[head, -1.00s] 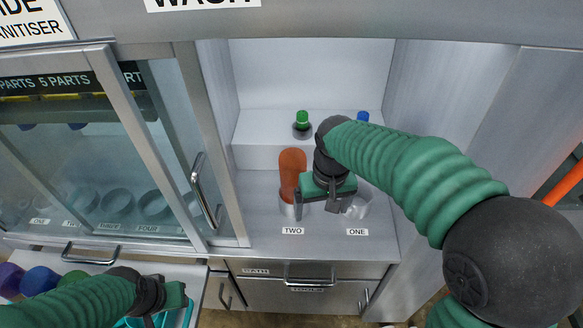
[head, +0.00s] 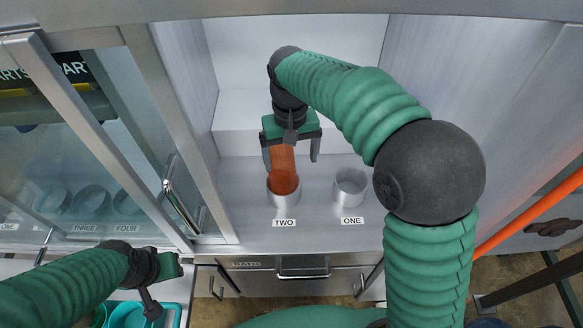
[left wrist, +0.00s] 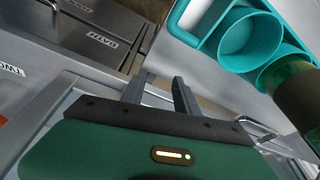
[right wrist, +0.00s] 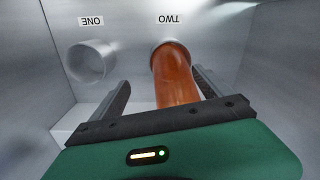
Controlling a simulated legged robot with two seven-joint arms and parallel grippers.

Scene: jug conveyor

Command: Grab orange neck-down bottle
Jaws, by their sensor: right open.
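The orange bottle (head: 284,180) stands neck-down in the metal ring holder labelled TWO (head: 284,200); its neck is hidden in the ring. My right gripper (head: 291,165) is open, with one finger on each side of the bottle's upper part. The right wrist view shows the bottle (right wrist: 174,75) between the spread fingers, closer to the right-hand one, and I see no firm grip. My left gripper (left wrist: 160,88) is open and empty beside the teal tray (left wrist: 205,45), far from the bottle.
The empty ring holder labelled ONE (head: 350,187) stands to the right of holder TWO. Cabinet walls close in the bay on both sides. A glass door with a metal handle (head: 180,195) is at the left. A drawer (head: 300,262) lies below.

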